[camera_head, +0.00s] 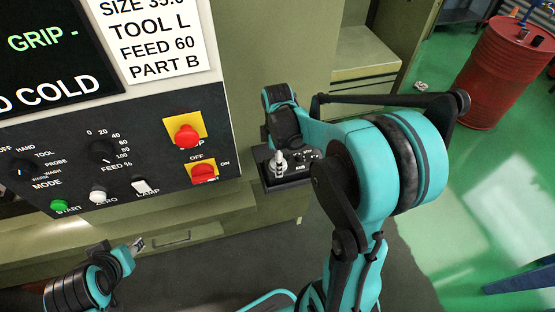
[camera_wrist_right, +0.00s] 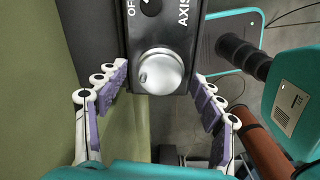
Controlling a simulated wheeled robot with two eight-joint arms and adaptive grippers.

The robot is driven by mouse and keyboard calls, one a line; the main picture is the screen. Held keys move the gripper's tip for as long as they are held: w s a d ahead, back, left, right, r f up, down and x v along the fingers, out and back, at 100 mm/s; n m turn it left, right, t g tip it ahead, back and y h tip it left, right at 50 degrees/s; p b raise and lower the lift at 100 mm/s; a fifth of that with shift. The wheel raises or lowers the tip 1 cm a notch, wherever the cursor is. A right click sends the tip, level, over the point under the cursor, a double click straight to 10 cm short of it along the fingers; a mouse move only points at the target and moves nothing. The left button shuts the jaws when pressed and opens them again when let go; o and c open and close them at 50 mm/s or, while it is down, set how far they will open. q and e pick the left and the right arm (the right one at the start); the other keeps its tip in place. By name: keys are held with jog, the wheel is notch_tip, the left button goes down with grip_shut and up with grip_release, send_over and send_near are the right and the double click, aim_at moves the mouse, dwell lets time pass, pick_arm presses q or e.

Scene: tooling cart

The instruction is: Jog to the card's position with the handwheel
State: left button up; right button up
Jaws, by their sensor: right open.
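The handwheel (camera_wrist_right: 158,72) is a round silver knob with a small dimple on a dark panel (camera_wrist_right: 160,20), in the right wrist view. Lettering reading AXIS and part of a dial show beside it. My right gripper (camera_wrist_right: 160,75) is open, with purple-padded fingers on both sides of the knob and gaps visible. In the head view its fingers are hard to make out by the small dark control box (camera_head: 287,178) on the cabinet's side. The white card (camera_head: 158,38) reads TOOL L, FEED 60, PART B; its SIZE line is partly cut off. My left gripper (camera_head: 137,244) is low at left, empty, its opening unclear.
The main panel (camera_head: 125,150) carries a MODE dial, a FEED dial, a green START button (camera_head: 59,206) and red switches (camera_head: 187,136). A red drum (camera_head: 505,70) stands at back right on open green floor.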

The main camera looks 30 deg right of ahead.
jog(key=c, duration=1.2)
jog(key=shift+o, duration=0.2)
jog(key=shift+m, duration=0.3)
